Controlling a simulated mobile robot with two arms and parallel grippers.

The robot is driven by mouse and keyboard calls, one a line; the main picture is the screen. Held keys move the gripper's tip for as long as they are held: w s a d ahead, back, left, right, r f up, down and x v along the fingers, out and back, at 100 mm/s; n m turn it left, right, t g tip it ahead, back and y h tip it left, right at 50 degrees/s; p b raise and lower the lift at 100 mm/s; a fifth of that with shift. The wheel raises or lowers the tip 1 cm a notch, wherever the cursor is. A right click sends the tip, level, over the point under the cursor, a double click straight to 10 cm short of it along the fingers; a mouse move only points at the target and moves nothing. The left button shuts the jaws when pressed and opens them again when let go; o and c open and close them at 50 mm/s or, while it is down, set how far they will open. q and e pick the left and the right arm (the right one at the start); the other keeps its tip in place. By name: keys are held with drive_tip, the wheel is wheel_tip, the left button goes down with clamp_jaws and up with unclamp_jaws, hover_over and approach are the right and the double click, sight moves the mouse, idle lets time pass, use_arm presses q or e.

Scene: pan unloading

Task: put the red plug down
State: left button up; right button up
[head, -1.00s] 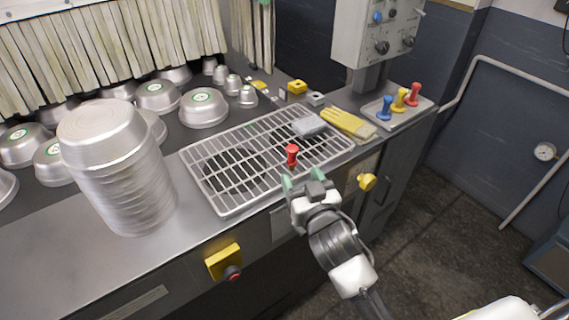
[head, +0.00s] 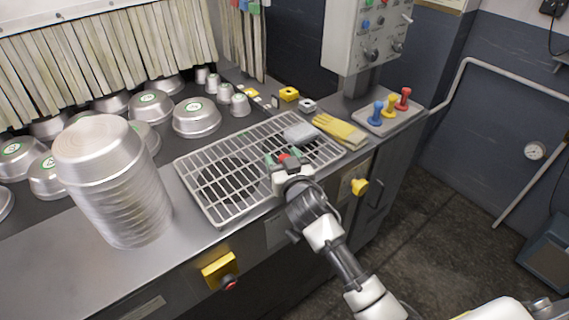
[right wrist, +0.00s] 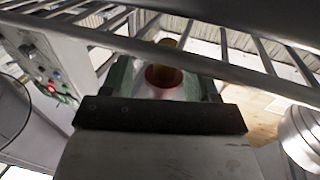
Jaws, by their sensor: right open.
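A red plug (head: 283,157) is at the wire rack (head: 217,214), mostly hidden behind my right gripper (head: 285,161) in the head view. The right gripper is open, with a green fingertip on each side of the plug. In the right wrist view, the red plug (right wrist: 160,77) shows between the green fingers, partly behind a rack bar; whether they touch it I cannot tell. Another red plug (head: 404,99) stands at the right end of a tray (head: 388,126). My left gripper is not in view.
A tall pan stack (head: 120,190) stands to the left. A control box (head: 365,35) rises behind.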

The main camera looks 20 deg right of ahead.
drive_tip(key=c, duration=1.1)
drive_tip(key=shift+o, duration=0.2)
drive_tip(key=shift+r, duration=0.1)
wheel_tip(320, 180, up, 4)
drive_tip(key=shift+r, duration=0.15)
drive_tip(key=s+d+r+b, duration=0.1)
drive_tip(key=s+d+r, duration=0.4)
drive_tip(key=d, duration=0.5)
drive_tip(key=shift+s+d+r, duration=0.2)
drive_tip(key=shift+r, duration=0.6)
